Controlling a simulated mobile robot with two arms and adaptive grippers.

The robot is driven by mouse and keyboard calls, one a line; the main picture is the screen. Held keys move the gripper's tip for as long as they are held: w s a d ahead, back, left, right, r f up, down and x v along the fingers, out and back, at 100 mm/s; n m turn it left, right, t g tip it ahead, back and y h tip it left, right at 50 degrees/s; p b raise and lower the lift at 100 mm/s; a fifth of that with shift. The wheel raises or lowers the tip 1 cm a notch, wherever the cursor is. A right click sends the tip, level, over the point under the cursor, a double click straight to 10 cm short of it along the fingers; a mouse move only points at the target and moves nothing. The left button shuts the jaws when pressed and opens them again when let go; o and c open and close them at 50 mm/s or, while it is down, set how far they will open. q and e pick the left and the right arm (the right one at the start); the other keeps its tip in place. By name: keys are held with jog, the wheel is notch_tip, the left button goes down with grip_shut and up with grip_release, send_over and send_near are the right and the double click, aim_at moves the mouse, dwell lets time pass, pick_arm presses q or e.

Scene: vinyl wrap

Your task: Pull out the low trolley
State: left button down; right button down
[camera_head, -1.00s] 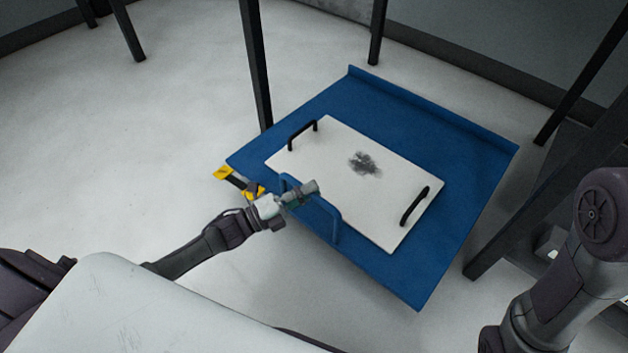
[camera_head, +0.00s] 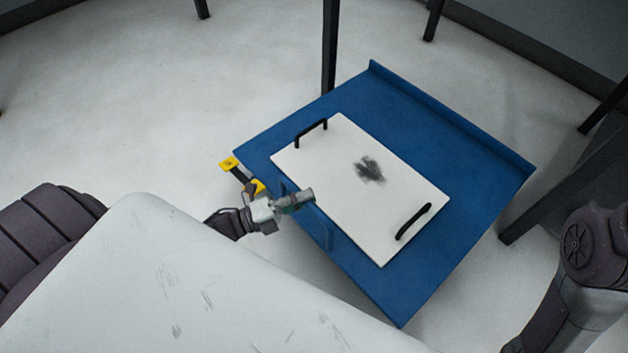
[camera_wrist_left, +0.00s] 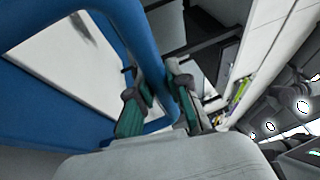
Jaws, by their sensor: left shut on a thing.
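The low trolley (camera_head: 468,180) is a flat blue platform with a raised rim at its far edge and a blue push handle (camera_head: 326,232) at its near-left side. A white board (camera_head: 335,165) with two black handles and a dark smudge lies on it. My left gripper (camera_head: 300,200) is at the trolley's handle; in the left wrist view its green-padded fingers (camera_wrist_left: 160,108) are closed around the blue bar (camera_wrist_left: 145,45). My right gripper is out of the head view; only part of my right arm shows at the lower right.
Dark table legs (camera_head: 329,45) stand behind the trolley, and another slanted dark leg (camera_head: 560,185) stands close to its right corner. A yellow and black piece (camera_head: 240,173) sits at the trolley's left corner. The pale floor at left is clear.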

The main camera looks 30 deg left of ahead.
pick_arm(q)
jog(key=shift+s+a, duration=0.2)
jog(key=shift+s, duration=0.35)
jog(key=shift+s+a, duration=0.2)
jog(key=shift+s, duration=0.35)
jog(key=shift+f, duration=0.1)
jog(key=c, duration=1.1)
grip_release()
jog(key=v, duration=1.2)
